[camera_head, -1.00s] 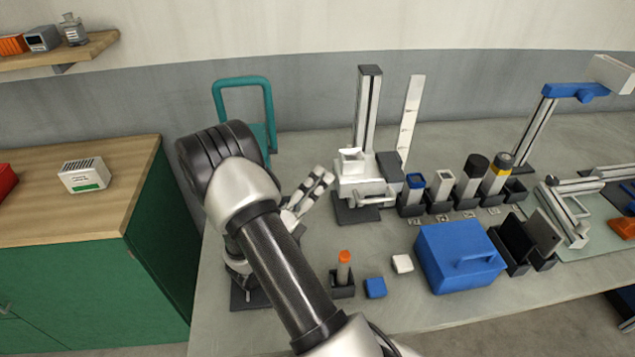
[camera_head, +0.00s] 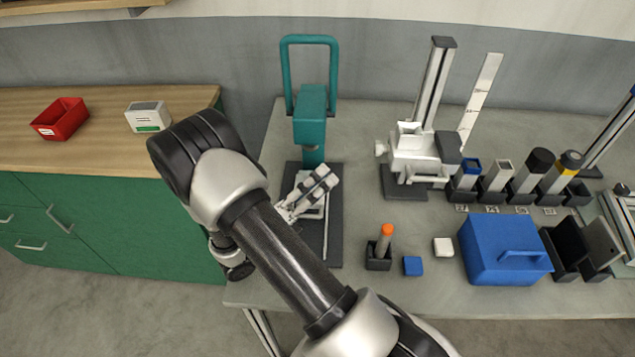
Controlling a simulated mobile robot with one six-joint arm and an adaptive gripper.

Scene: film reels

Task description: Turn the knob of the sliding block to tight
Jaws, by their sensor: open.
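The sliding block (camera_head: 418,150) is a white block on an upright grey column (camera_head: 434,85) with a dark base, right of centre. A small pale knob (camera_head: 380,149) sticks out on its left side. A white bar runs along its lower front. I cannot read any tight mark on the knob. My gripper (camera_head: 329,179) is open and empty. It points up and right, left of the sliding block and apart from the knob. In the picture it overlaps the dark base of the teal press (camera_head: 311,110).
An orange-topped tool in a black holder (camera_head: 378,256), a blue cube (camera_head: 412,266) and a white cube (camera_head: 443,247) stand in front. Several tubes in black holders and a blue box (camera_head: 503,250) stand right. A wooden-topped green cabinet (camera_head: 110,235) is left.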

